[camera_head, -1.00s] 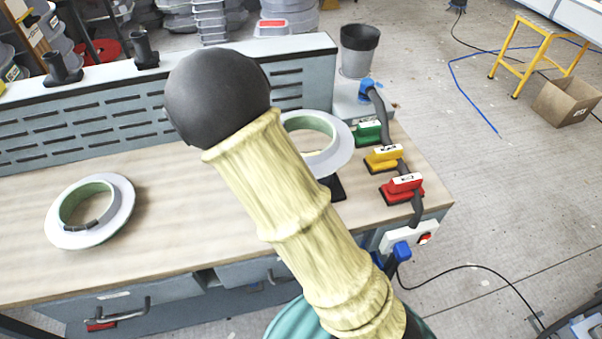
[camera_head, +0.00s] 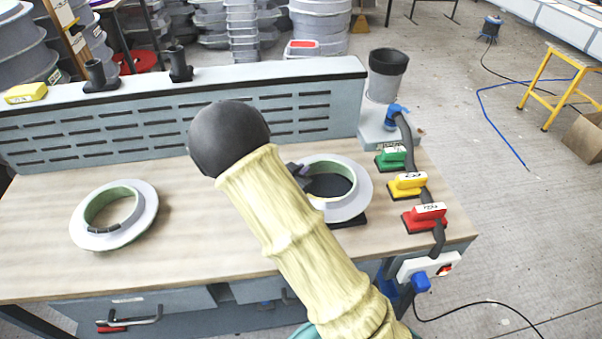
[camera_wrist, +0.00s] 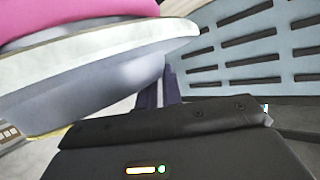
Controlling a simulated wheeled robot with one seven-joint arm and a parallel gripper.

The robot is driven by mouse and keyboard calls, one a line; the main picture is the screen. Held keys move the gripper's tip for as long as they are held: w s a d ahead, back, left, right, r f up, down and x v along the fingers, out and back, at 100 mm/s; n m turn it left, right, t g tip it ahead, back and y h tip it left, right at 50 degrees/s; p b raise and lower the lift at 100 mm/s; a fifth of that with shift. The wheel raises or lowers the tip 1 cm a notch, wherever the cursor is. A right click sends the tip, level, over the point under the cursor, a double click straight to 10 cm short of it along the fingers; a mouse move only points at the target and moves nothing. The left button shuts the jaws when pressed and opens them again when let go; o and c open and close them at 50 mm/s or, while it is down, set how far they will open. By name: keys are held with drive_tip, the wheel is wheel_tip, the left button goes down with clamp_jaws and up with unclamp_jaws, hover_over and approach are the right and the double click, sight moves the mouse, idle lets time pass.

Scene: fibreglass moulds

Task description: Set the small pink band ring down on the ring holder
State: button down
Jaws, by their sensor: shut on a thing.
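The held ring (camera_head: 352,206) is a pale flanged ring with a green inner wall in the head view. In the wrist view its pink band (camera_wrist: 75,10) fills the top left, above a pale flange. My gripper (camera_head: 299,172) is shut on the ring's left edge, mostly hidden behind my arm; its dark fingers (camera_wrist: 160,95) show in the wrist view. A black base (camera_head: 350,221), apparently the ring holder, shows below the ring, with dark surface visible through the opening. Whether ring and holder touch cannot be told.
Another pale ring (camera_head: 140,222) lies on the bench (camera_head: 190,240) at left. Green (camera_head: 391,158), yellow (camera_head: 408,185) and red (camera_head: 425,218) blocks stand along the right edge. A slotted panel (camera_head: 270,120) and a grey bucket (camera_head: 386,75) are behind. Bench between the rings is partly clear.

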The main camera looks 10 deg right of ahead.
drive_tip(key=shift+f, duration=0.6)
drive_tip(key=c, duration=1.6)
unclamp_jaws()
drive_tip(key=shift+f, duration=0.1)
drive_tip(key=shift+o, duration=0.2)
drive_tip(key=v, duration=1.2)
drive_tip(key=shift+b, duration=0.4)
